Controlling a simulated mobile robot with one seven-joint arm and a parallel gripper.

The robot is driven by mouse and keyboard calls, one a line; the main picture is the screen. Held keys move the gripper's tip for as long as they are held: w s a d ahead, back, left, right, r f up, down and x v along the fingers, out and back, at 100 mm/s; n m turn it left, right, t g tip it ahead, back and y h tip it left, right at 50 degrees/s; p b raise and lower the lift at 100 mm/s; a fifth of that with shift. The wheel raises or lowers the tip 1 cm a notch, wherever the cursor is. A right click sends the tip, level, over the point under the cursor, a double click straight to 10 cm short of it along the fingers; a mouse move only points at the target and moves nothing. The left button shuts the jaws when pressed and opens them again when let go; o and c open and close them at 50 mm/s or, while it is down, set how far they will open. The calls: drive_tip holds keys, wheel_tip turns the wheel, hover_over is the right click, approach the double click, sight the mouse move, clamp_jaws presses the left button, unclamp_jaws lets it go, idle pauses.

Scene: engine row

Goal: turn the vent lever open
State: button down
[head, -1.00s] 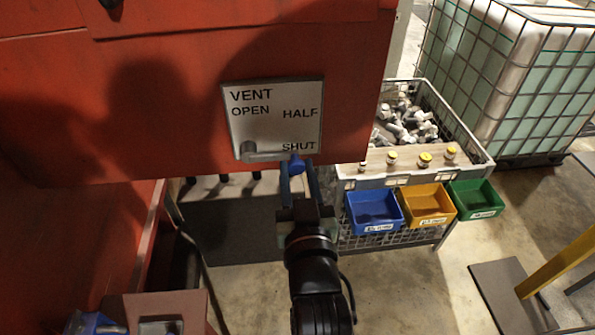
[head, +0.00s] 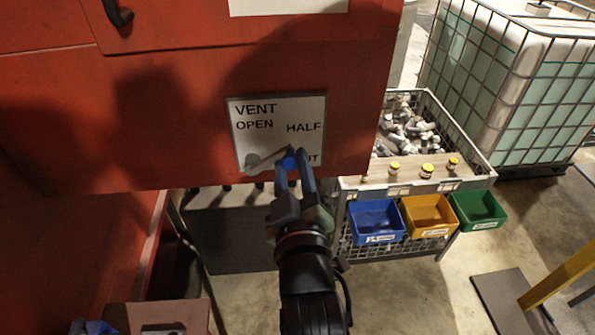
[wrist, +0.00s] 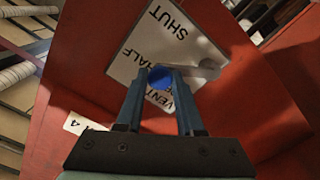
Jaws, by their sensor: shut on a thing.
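The vent lever (head: 266,160) is a grey bar on a white plate (head: 245,112) marked VENT, OPEN, HALF and SHUT. Its pivot is at the plate's lower left. The bar slants slightly up to the right and ends in a blue knob (head: 290,160). It points just above the SHUT mark, below HALF, and the knob and fingers cover part of SHUT. My gripper (head: 293,168) is shut on the blue knob from below. In the wrist view, the knob (wrist: 160,78) sits between the two blue fingertips (wrist: 161,72), and the grey bar (wrist: 202,70) runs right from it.
The plate is on a red panel (head: 350,120) with a lower edge just below it. To the right stand a wire crate (head: 465,165) of metal parts and blue, yellow and green bins (head: 375,222). A caged tank (head: 520,90) is behind.

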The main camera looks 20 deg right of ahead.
sight(272, 156)
drive_tip(key=a+r+n, duration=0.1)
drive_tip(key=n, duration=0.1)
drive_tip(key=a+r+n+p, duration=0.1)
drive_tip(key=r+n+p, duration=0.1)
drive_tip(key=n, duration=0.1)
drive_tip(key=shift+w+a+n, duration=0.3)
drive_tip(key=shift+w+a, duration=0.1)
drive_tip(key=shift+w+a+r+n+p, duration=0.15)
drive_tip(key=shift+a+n+p, duration=0.4)
drive_tip(key=shift+n, duration=0.4)
drive_tip(key=shift+w+a+r+n+p, duration=0.1)
drive_tip(key=shift+w+a+n+p, duration=0.2)
drive_tip(key=shift+a+n, duration=0.45)
drive_tip(key=shift+w+a+r+n+p, duration=0.1)
drive_tip(key=shift+a+n+p, duration=0.4)
drive_tip(key=shift+n, duration=0.6)
drive_tip(key=c, duration=0.5)
unclamp_jaws()
drive_tip(key=shift+f, duration=0.1)
drive_tip(key=shift+c, duration=0.2)
drive_tip(key=shift+s, duration=0.15)
